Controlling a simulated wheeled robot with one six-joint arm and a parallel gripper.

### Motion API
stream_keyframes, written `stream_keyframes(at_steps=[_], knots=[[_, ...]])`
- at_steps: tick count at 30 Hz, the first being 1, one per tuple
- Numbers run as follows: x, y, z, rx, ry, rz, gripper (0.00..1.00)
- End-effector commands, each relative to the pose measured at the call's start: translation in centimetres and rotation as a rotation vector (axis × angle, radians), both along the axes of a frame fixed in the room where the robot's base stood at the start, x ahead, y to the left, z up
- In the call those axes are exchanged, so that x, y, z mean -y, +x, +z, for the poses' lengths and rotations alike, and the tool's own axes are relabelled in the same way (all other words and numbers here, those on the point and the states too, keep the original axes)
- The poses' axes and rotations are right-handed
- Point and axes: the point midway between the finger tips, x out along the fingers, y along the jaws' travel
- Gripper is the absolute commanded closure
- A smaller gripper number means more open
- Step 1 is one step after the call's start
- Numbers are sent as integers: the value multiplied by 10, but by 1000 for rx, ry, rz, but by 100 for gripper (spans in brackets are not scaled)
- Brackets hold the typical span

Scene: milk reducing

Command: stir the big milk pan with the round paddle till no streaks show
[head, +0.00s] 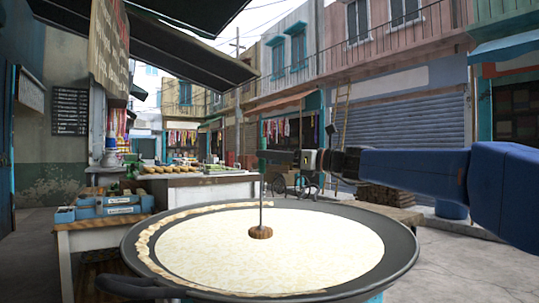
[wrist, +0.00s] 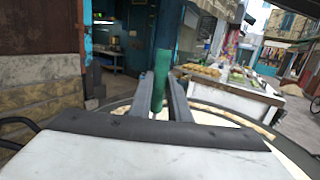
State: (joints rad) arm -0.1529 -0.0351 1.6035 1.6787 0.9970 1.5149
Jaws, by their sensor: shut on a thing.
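The big dark pan (head: 402,250) is filled with pale cream milk (head: 320,255); its surface looks finely mottled. A lumpy tan band (head: 146,240) lines the pan's left and back inner edge. The round paddle has a thin upright rod and a brown wooden disc (head: 260,232), which shows at the milk surface near the middle. I cannot tell how deep it sits. My gripper (head: 278,157) comes in from the right above the pan. In the wrist view my gripper (wrist: 163,95) is shut on the paddle's green handle (wrist: 161,78). The disc is hidden there.
A stall counter (head: 205,190) with food stands behind the pan. Blue boxes (head: 105,208) sit on a small table to the left. A pan handle (head: 135,287) sticks out at the front left. A cart (head: 290,180) stands farther back. The paved street at right is open.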

Motion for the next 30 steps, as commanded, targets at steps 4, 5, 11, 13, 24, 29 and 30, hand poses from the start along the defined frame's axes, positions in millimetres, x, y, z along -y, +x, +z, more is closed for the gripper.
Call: stream_keyframes(at_steps=[4,5,11,13,24,29,30], knots=[[0,0,-10,-1,-1,0,100],[0,0,-13,-2,-1,0,100],[0,0,-29,-2,0,0,100],[0,0,-34,0,-1,0,100],[0,0,-64,-1,-2,1,100],[0,0,-75,-1,-1,0,100],[0,0,-77,-1,-1,0,100]])
